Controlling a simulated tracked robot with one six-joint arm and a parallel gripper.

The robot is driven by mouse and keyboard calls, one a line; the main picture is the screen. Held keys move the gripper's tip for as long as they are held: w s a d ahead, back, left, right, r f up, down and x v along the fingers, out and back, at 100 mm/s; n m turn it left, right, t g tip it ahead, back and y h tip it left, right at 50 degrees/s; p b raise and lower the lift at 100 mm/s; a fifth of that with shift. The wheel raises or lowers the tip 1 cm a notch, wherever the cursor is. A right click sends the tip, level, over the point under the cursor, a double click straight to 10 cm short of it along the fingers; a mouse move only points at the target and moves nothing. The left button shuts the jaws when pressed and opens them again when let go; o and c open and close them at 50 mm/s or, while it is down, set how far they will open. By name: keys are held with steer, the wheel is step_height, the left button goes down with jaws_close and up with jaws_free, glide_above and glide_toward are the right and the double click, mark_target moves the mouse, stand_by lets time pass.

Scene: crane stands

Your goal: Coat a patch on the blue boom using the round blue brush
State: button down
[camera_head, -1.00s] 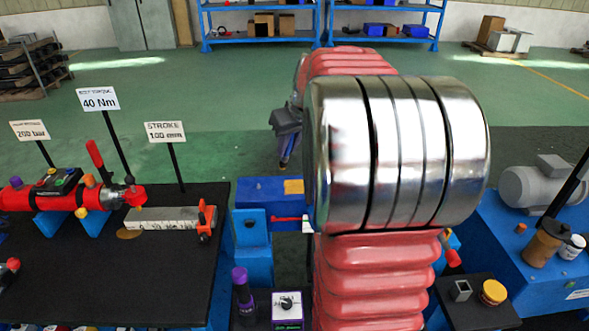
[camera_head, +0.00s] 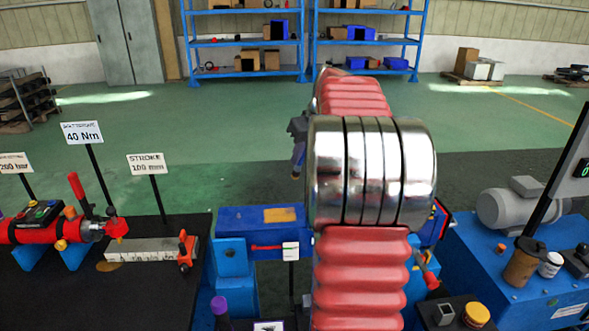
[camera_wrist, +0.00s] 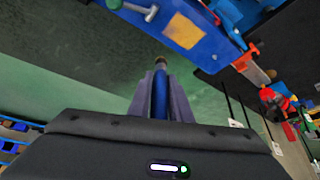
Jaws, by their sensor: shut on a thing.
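The blue boom (camera_head: 238,222) lies level at the middle of the head view, left of my arm, with a tan patch (camera_head: 279,214) on its top. In the wrist view the boom (camera_wrist: 222,48) crosses the top, and the patch (camera_wrist: 184,31) shows clearly. My gripper (camera_wrist: 160,92) is shut on the blue-handled round brush (camera_wrist: 160,97). The brush's brownish tip (camera_wrist: 160,61) points toward the boom and appears apart from it, against the green floor. In the head view my gripper (camera_head: 298,130) is partly hidden behind my arm, beyond the boom.
A black table (camera_head: 150,290) at left bears a red cylinder (camera_head: 35,230), a ruler block (camera_head: 150,249) and signs on posts. A blue bench (camera_head: 530,260) with a grey motor (camera_head: 510,208) stands at right. Shelves (camera_head: 245,45) stand far back. Green floor is open behind.

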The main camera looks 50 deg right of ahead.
steer(key=shift+s, duration=0.2)
steer(key=shift+f, duration=0.1)
steer(key=shift+f, duration=2.5)
steer(key=shift+w, duration=0.1)
